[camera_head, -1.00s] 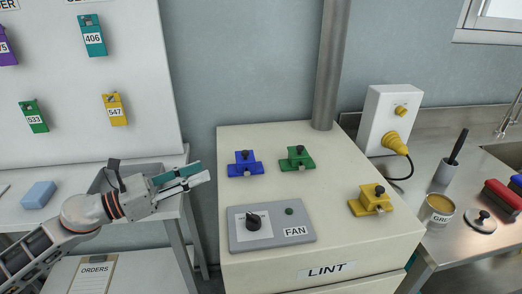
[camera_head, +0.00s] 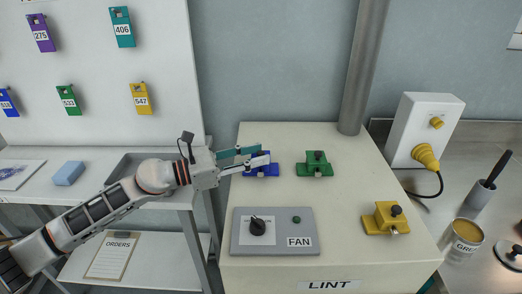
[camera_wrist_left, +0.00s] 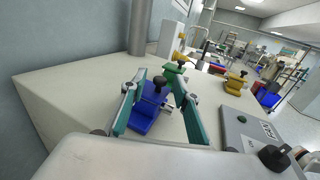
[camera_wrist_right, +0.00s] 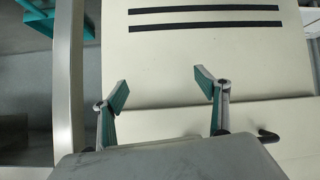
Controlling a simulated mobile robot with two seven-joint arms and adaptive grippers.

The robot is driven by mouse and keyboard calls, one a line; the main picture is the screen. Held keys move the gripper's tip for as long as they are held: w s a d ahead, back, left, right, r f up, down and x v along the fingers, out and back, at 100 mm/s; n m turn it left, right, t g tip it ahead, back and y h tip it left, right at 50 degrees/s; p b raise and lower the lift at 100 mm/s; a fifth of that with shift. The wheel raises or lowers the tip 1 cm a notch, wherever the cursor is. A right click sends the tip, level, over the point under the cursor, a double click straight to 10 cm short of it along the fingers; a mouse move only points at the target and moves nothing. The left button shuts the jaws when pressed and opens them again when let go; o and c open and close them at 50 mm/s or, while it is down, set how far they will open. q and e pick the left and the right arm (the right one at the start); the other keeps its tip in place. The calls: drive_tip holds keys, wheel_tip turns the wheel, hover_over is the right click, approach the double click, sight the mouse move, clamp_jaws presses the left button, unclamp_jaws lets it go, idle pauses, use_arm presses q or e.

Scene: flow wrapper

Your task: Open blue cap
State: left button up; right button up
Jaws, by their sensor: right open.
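The blue cap (camera_head: 262,171) sits on top of the cream machine cabinet, at its back left, partly hidden behind my left gripper (camera_head: 262,155) in the head view. In the left wrist view the blue cap (camera_wrist_left: 143,115), with its dark knob, lies between the two spread teal fingers. My left gripper is open and reaches over the cabinet's left edge to the cap; I cannot tell whether a finger touches it. My right gripper (camera_wrist_right: 160,90) is open and empty in front of a pale panel with two black stripes; it is out of the head view.
A green cap (camera_head: 315,164) stands right of the blue one, and a yellow cap (camera_head: 387,218) sits at the front right. The grey fan control box (camera_head: 273,232) with a black knob lies in front. A grey pipe (camera_head: 360,70) rises behind.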

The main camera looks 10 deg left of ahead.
use_arm(q)
drive_tip(key=shift+x, duration=0.9)
clamp_jaws()
drive_tip(key=shift+p, duration=0.35)
